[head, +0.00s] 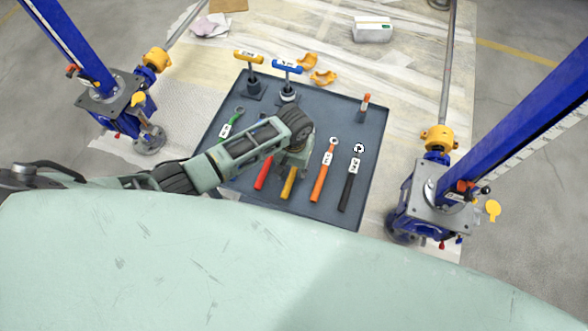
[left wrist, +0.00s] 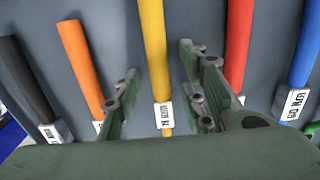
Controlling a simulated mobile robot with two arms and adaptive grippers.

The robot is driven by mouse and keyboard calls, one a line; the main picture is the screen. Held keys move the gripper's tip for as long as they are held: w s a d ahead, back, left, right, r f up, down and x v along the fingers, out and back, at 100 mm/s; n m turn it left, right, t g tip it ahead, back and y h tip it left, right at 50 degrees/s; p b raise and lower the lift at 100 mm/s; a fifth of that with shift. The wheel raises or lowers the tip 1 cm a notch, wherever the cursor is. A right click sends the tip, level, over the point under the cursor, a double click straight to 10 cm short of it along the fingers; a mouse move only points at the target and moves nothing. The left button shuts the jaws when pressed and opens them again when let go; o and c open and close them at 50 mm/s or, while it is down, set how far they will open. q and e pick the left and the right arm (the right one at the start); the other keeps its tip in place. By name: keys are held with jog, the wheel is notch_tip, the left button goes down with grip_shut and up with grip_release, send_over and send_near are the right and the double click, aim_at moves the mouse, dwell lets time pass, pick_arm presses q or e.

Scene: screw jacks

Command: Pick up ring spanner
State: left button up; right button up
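Several long-handled tools lie side by side on the dark tray (head: 375,128). My left gripper (head: 291,172) is over the yellow-handled tool (head: 288,186) and hides its head. In the left wrist view the gripper (left wrist: 158,66) is open, its fingers apart on either side of the yellow handle (left wrist: 152,40); contact cannot be told. An orange-handled tool with a ring end (head: 322,180), a black-handled one (head: 347,190), a red-handled one (head: 262,174) and a green one (head: 226,129) lie around it. I cannot tell which is called the ring spanner. My right gripper is not in view.
Yellow (head: 249,57) and blue (head: 287,67) T-handled tools stand at the tray's back. Blue screw jacks stand left (head: 75,42) and right (head: 520,140). Orange clamps (head: 323,77) and a white box (head: 372,30) lie beyond the tray. A blue handle (left wrist: 305,48) shows in the wrist view.

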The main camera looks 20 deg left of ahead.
pick_arm(q)
grip_shut()
jog(key=shift+w+r, duration=0.1)
dwell(0.5)
